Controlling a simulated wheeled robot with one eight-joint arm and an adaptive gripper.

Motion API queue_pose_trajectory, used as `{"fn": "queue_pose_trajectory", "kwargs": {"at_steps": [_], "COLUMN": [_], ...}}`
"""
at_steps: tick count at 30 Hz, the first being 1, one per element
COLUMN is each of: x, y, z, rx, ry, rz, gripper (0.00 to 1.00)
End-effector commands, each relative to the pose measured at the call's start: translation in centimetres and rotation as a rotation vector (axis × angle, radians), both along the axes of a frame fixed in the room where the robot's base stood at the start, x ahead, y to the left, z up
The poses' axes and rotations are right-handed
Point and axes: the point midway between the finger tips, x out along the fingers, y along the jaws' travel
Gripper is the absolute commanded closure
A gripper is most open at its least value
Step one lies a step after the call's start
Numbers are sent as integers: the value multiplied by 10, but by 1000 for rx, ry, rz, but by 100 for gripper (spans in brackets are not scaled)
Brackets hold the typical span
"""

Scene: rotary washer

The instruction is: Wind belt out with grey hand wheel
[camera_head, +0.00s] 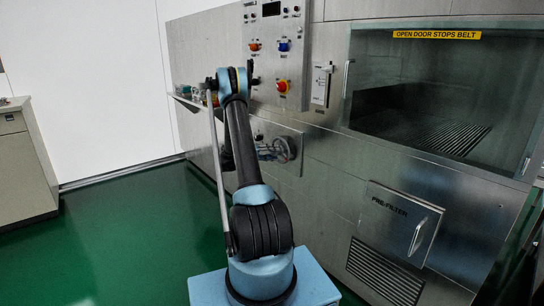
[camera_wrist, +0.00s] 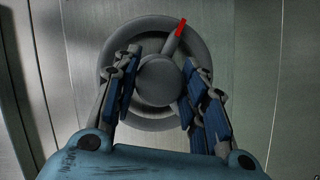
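The grey hand wheel (camera_wrist: 190,42) faces me in the wrist view, with a round hub (camera_wrist: 158,80) and a red mark (camera_wrist: 180,28) near its rim at the upper right. My gripper (camera_wrist: 155,85) is open, with one blue-padded finger on each side of the hub. The fingers lie over the wheel's face; I cannot tell whether either touches it. In the head view the wheel (camera_head: 286,149) is on the steel machine front, right of my arm, which partly covers that area. The belt shows as a dark slatted surface (camera_head: 430,130) behind the window.
The pre-filter door (camera_head: 400,222) is lower right. A cabinet (camera_head: 22,160) stands at far left. The green floor (camera_head: 130,230) between is clear.

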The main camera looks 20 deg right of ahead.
Motion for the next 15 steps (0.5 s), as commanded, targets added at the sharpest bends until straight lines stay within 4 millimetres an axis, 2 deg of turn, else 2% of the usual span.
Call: {"fn": "queue_pose_trajectory", "kwargs": {"at_steps": [1, 2, 3, 15], "x": [2, 2, 2, 0], "y": [0, 0, 0, 6], "z": [0, 0, 0, 0], "rx": [1, 1, 1, 1], "ry": [-1, 0, 0, 0], "rz": [4, 3, 2, 0], "gripper": [48, 42, 41, 41]}}
